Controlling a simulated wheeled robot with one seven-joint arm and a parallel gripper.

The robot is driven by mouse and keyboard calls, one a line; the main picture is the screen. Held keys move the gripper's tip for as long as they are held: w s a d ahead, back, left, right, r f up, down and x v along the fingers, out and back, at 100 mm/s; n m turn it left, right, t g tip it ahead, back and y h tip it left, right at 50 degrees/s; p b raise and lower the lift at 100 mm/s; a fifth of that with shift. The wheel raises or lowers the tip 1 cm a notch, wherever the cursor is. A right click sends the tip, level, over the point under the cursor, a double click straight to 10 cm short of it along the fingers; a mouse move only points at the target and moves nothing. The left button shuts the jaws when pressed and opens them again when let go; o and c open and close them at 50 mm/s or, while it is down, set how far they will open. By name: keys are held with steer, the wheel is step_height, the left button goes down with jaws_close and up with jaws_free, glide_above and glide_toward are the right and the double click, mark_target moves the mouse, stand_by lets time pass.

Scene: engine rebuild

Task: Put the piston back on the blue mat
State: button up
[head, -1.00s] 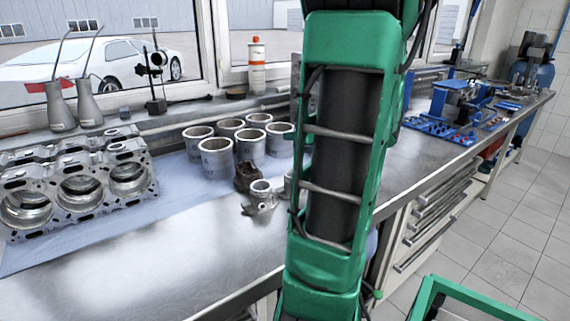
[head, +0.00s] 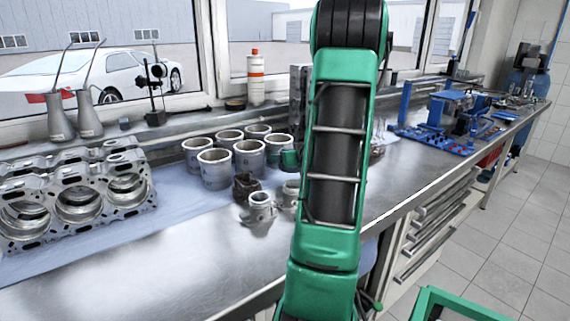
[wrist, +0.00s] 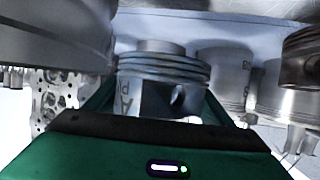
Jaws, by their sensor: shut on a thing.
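In the wrist view my gripper (wrist: 160,105) is shut on a grey metal piston (wrist: 163,72), with ring grooves around its upper part and a dark pin hole in its side. In the head view a small green part of my gripper (head: 290,159) shows beside the right-hand cylinder liners; the held piston is hidden behind my arm. The pale blue mat (head: 175,190) lies on the metal bench under the liners and engine block. A grey piston (head: 260,208) and a dark brown piston (head: 245,186) stand in front of the liners. Another light piston (head: 290,194) is partly covered by my arm.
Several grey cylinder liners (head: 214,168) stand grouped on the mat. The engine block (head: 75,200) lies at the left. Blue tools (head: 440,115) are at the far right of the bench (head: 400,185). The bench front left is clear.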

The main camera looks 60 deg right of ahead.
steer(key=shift+f, duration=1.1)
steer(key=shift+f, duration=0.6)
steer(key=o, duration=1.5)
steer(key=shift+a+f, duration=0.1)
steer(key=shift+r, duration=0.25)
steer(key=v, duration=0.8)
steer(key=r+v, duration=0.1)
steer(key=v, duration=0.3)
